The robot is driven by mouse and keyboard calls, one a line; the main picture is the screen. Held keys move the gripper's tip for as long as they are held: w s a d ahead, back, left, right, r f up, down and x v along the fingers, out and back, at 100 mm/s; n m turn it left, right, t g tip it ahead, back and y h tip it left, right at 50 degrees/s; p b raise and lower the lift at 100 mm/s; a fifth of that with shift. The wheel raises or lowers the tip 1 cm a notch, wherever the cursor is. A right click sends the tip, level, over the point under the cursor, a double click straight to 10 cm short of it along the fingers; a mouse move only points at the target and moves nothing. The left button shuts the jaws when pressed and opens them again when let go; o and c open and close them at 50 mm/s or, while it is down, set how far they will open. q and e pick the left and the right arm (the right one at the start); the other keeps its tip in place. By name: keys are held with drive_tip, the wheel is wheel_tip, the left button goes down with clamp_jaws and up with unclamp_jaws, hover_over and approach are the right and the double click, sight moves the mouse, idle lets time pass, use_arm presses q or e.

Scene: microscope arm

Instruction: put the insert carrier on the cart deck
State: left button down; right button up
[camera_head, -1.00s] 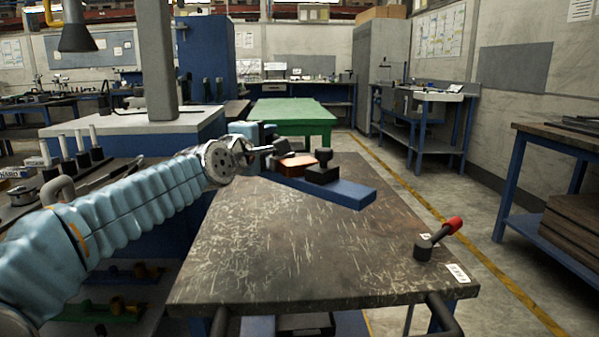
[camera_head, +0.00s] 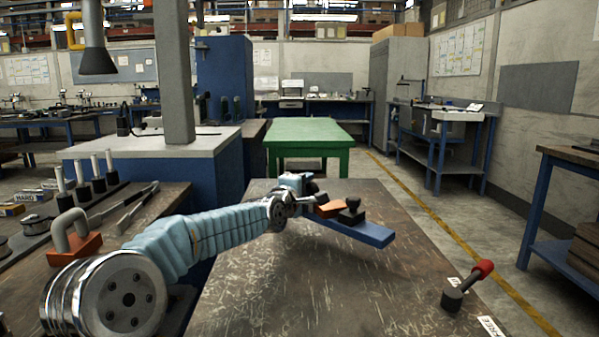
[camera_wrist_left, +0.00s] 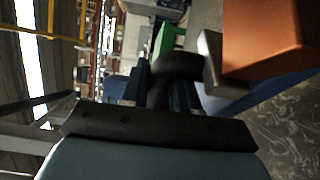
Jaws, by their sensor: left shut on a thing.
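The insert carrier is a long blue plate (camera_head: 360,233) with an orange block (camera_head: 331,208) and a dark knob (camera_head: 352,212) on it. My left gripper (camera_head: 308,204) is shut on it near the far part of the scratched dark cart deck (camera_head: 290,285). The plate slants down to the right over the deck; I cannot tell whether it touches. In the left wrist view the orange block (camera_wrist_left: 275,40) is close at upper right, beside a grey finger and a dark rounded part. My right gripper is not in view.
A lever with a red grip (camera_head: 482,269) stands at the deck's right side. A bench on the left holds dark pegs and an orange block with a grey handle (camera_head: 75,246). A green table (camera_head: 308,133) stands behind. The near and middle deck is clear.

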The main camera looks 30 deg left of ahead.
use_arm(q)
drive_tip(key=shift+w+f, duration=0.2)
drive_tip(key=shift+w, duration=0.15)
drive_tip(key=f, duration=0.3)
drive_tip(key=shift+w+a, duration=0.1)
drive_tip(key=shift+w, duration=0.2)
drive_tip(key=shift+f, duration=0.4)
drive_tip(key=c, duration=1.3)
unclamp_jaws()
drive_tip(key=shift+f, duration=0.25)
drive_tip(key=o, duration=0.5)
drive_tip(key=shift+c, duration=0.2)
drive_tip(key=shift+s, duration=0.1)
